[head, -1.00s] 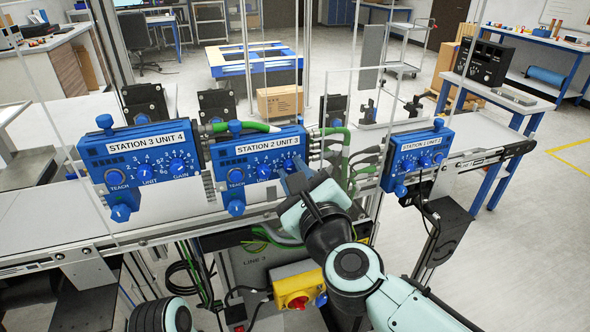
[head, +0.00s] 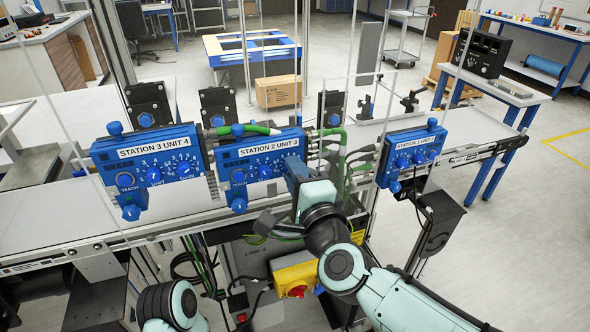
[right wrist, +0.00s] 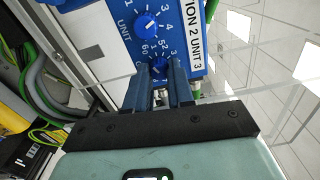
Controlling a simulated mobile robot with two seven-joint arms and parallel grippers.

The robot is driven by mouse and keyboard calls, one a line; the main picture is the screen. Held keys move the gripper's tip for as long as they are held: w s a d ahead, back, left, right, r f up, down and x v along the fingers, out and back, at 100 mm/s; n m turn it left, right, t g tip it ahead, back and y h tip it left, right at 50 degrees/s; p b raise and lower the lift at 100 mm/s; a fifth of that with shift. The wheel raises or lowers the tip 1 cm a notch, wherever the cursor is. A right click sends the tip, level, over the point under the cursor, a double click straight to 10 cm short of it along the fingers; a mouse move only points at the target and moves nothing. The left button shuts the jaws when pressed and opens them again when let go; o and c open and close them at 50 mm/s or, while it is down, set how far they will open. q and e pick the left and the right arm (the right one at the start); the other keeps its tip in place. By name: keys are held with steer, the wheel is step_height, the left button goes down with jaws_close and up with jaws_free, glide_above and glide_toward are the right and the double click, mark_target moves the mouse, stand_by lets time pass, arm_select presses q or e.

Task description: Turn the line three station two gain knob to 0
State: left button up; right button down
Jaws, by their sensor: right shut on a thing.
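The blue box labelled STATION 2 UNIT 3 (head: 259,148) is mounted at the conveyor in the middle of the head view. Its unit knob (head: 265,172) is left of my right gripper (head: 294,170) and also shows in the right wrist view (right wrist: 144,24). The gain knob (right wrist: 158,68) shows in the right wrist view between the fingertips of my right gripper (right wrist: 161,74), which is shut on it. The fingers cover part of its scale, and I cannot read its setting. In the head view my gripper hides this knob. My left gripper is out of view.
The STATION 3 UNIT 4 box (head: 150,165) stands to the left, the STATION 1 UNIT 2 box (head: 411,157) to the right. Green hoses (head: 341,160) hang close right of my gripper. A yellow box with a red button (head: 297,277) sits below.

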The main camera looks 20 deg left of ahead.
steer(key=shift+n, duration=0.6)
steer(key=c, duration=1)
jaws_free()
steer(key=b+v, duration=0.1)
steer(key=v, duration=1.2)
steer(key=shift+s+d, duration=0.15)
steer(key=shift+s, duration=0.05)
